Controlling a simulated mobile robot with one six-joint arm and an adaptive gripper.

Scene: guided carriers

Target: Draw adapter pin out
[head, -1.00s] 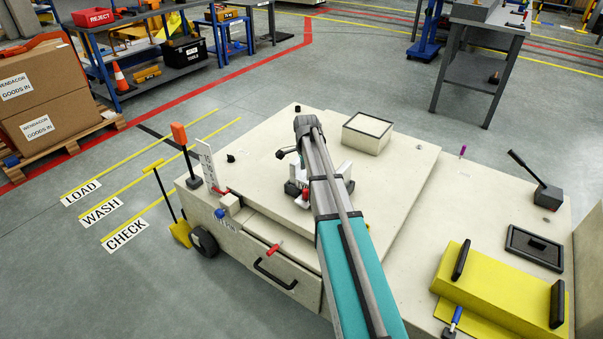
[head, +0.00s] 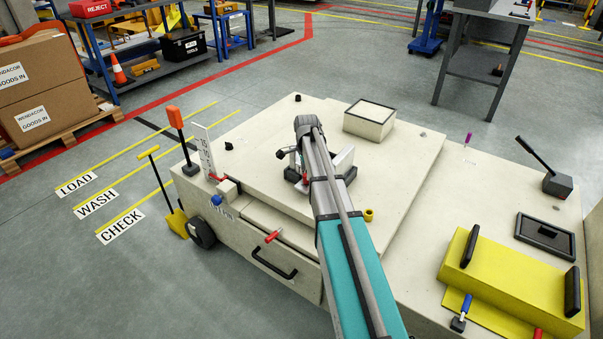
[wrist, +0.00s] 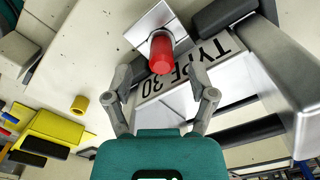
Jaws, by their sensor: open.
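A red pin (wrist: 161,52) stands out of a square metal plate (wrist: 140,22) in the wrist view. My gripper (wrist: 161,73) is open, with one finger on each side of the pin's free end. I see gaps between the fingers and the pin, and no contact. In the head view a small red part (head: 305,178) shows beside my arm on the pale machine top (head: 262,150). My arm hides most of that spot.
A yellow ring (head: 368,215) lies on the machine top, right of my arm. A square pale box (head: 369,122) stands behind. A yellow cover with black handles (head: 510,272), a black lever (head: 548,170) and a dark tray (head: 544,243) are at the right.

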